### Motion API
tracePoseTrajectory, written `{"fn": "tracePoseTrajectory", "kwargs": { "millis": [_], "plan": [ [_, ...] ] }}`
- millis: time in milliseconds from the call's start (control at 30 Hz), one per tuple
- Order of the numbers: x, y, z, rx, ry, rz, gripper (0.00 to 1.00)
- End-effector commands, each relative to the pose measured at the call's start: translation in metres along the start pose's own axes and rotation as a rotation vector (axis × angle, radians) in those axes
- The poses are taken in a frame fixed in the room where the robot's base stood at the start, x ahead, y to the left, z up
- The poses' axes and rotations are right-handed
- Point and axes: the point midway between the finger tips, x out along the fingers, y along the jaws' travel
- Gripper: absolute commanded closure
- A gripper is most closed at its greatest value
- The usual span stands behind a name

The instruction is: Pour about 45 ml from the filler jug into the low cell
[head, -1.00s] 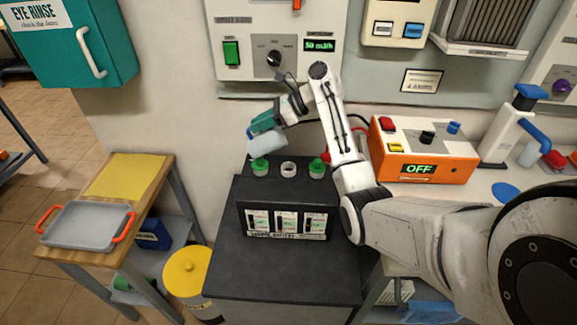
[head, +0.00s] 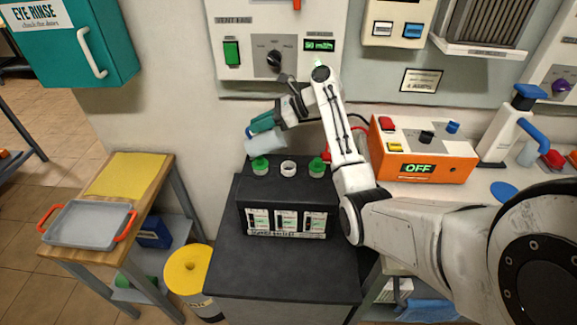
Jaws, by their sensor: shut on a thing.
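The filler jug (head: 266,141) is a pale, translucent vessel with a teal handle (head: 262,123). My gripper (head: 276,118) is shut on the jug and holds it above the left part of the battery, tilted over to the left. The dark battery (head: 256,186) has two green-capped cells, left (head: 260,165) and right (head: 317,167). Between them is an open white ring, the middle cell (head: 288,168). The jug's lower end is just above the left cap. I cannot tell whether liquid is flowing, and the cell levels are too small to read.
An orange charger (head: 421,155) reading OFF stands at right, beside a white pump bottle (head: 506,126). A wooden side table (head: 68,254) with a grey tray (head: 88,222) is at left. A yellow-topped bin (head: 188,268) stands beside the battery bench.

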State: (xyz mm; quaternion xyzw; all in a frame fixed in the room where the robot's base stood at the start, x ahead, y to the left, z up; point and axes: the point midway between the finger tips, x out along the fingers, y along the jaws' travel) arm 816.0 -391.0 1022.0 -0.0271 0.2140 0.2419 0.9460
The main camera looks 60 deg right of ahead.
Motion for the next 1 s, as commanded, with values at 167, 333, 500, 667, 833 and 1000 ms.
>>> {"fn": "tracePoseTrajectory", "kwargs": {
  "millis": [167, 333, 500, 667, 833, 1000],
  "plan": [
    [0.0016, 0.0007, 0.0008, -0.001, -0.009, 0.001, 1.0],
    [0.0021, -0.0001, 0.001, -0.002, -0.016, 0.001, 1.0],
    [0.0029, -0.0003, 0.0011, -0.003, -0.022, 0.001, 1.0],
    [0.0051, 0.0001, 0.0018, -0.004, -0.028, 0.002, 1.0],
    [0.0051, 0.0, 0.0015, -0.004, -0.035, 0.002, 1.0],
    [0.0052, 0.0006, 0.0014, -0.005, -0.043, 0.002, 1.0]
  ]
}}
